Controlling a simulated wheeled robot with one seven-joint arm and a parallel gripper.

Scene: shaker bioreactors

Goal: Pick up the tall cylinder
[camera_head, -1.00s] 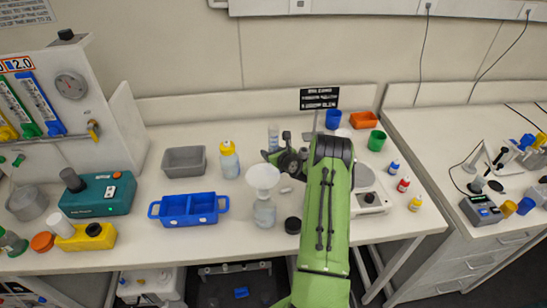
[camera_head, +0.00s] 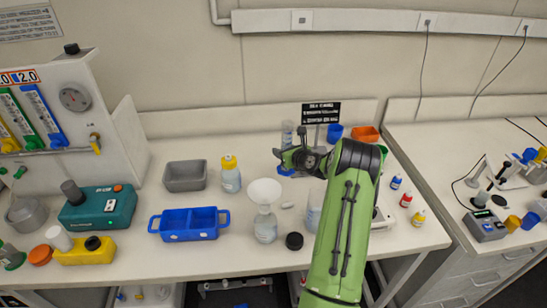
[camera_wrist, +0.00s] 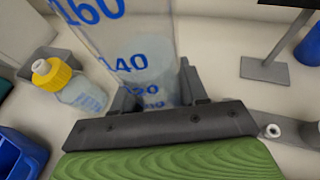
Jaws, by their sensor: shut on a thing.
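The tall cylinder (camera_head: 287,134) is clear, with blue graduation marks and a blue base. My gripper (camera_head: 285,158) is shut on it, gripping its lower part. The cylinder looks upright and seems raised above the bench, but the gap under its base is hard to see. In the wrist view the cylinder (camera_wrist: 135,45) stands between the two fingers (camera_wrist: 158,92), with the large blue numbers facing the camera. Its top is cut off there.
A yellow-capped bottle (camera_head: 230,175) and grey bin (camera_head: 185,176) stand left. A flask with a funnel (camera_head: 265,190) stands nearer, by a black cap (camera_head: 294,241). A black sign (camera_head: 321,113) and blue cup (camera_head: 334,132) are behind. A blue tray (camera_head: 188,237) is front left.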

